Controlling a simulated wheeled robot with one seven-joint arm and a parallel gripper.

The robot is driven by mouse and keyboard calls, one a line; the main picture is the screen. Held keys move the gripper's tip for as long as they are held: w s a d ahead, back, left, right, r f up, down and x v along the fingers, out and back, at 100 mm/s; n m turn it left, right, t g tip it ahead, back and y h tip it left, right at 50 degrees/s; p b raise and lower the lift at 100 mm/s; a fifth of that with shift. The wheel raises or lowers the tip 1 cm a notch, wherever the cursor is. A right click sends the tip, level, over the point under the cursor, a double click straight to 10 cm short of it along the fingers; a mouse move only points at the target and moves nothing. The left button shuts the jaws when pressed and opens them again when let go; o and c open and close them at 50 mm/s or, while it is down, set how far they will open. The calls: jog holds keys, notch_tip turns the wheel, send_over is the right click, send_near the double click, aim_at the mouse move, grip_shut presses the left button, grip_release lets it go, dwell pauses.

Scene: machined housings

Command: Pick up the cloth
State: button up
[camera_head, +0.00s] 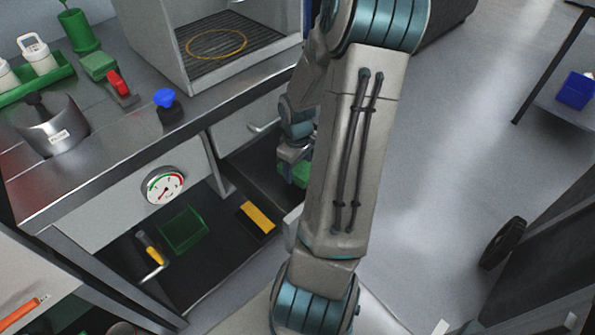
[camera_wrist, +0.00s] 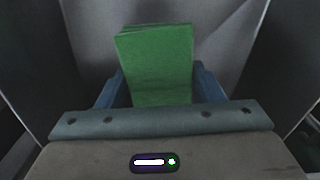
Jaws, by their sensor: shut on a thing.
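A green folded cloth (camera_wrist: 155,50) stands up between the blue fingers of my gripper (camera_wrist: 158,82) in the wrist view. My gripper is shut on it, one finger at each side. In the head view my gripper (camera_head: 291,152) is low in an open drawer under the counter, and part of the green cloth (camera_head: 301,174) shows just below it. My arm hides the rest of the cloth there.
The open drawer (camera_head: 262,172) has walls close around my gripper. On the counter above are a metal pot (camera_head: 52,128), a blue-knobbed stamp (camera_head: 168,102), a green block (camera_head: 98,66) and a box-like machine (camera_head: 185,60).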

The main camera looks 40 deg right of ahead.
aim_at(297, 167)
notch_tip(297, 167, up, 23)
jog(key=p, duration=0.5)
jog(key=shift+o, duration=0.4)
